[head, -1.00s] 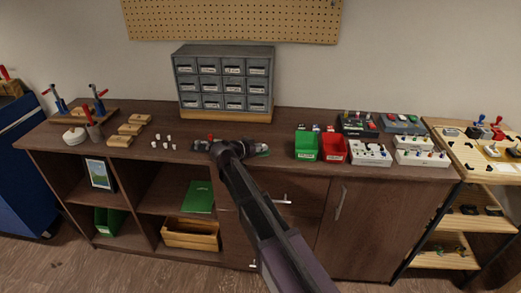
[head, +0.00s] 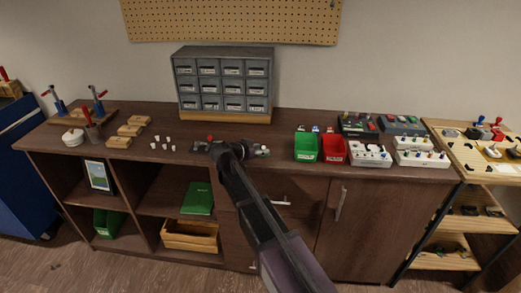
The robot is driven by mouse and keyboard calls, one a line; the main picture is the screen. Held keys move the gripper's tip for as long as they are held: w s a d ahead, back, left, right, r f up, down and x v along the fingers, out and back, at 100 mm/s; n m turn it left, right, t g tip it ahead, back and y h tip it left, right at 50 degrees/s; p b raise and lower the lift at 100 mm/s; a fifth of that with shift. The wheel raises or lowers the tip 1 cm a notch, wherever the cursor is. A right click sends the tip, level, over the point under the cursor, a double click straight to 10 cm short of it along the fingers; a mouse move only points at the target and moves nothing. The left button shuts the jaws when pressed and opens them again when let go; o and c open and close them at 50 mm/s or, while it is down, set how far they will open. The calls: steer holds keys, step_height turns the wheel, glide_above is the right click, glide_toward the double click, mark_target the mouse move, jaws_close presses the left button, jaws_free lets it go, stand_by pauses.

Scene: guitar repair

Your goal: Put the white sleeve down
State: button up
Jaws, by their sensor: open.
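Several small white pieces (head: 165,144) stand in a loose group on the dark wooden worktop (head: 290,121), left of my gripper. They look like small sleeves, but I cannot tell which one is the task's white sleeve. My gripper (head: 205,146) is low over the worktop, just right of this group and in front of the drawer cabinet. It is open, and I see nothing held in it. A small red thing (head: 210,138) shows beside it. My arm hides the worktop behind it; small pale items (head: 262,151) show just to its right.
A grey drawer cabinet (head: 224,67) stands at the back. Wooden blocks (head: 130,130) and a round white object (head: 73,138) are at the left.

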steer(key=p+v, duration=0.5)
steer(key=v, duration=0.8)
steer(key=shift+s+a, duration=0.2)
steer(key=shift+s, duration=0.1)
steer(key=shift+r, duration=0.15)
steer(key=d+f+g, duration=0.1)
steer(key=d, duration=0.2)
steer(key=d+f+g, duration=0.1)
steer(key=d, duration=0.2)
steer(key=s+d+f+n+g, duration=0.1)
steer(key=d, duration=0.3)
steer(key=shift+f, duration=0.35)
steer(key=s+d+f+n+g+y, duration=0.3)
steer(key=s+d, duration=0.4)
steer(key=d, duration=0.4)
steer(key=s+d+f+n+g+y, duration=0.3)
steer(key=s+d, duration=0.4)
steer(key=d, duration=0.3)
steer(key=f+g+y, duration=0.1)
steer(key=y, duration=0.1)
steer(key=shift+s+d+f+n+y, duration=0.3)
steer(key=shift+s+d+f, duration=0.05)
steer(key=shift+d+f, duration=0.05)
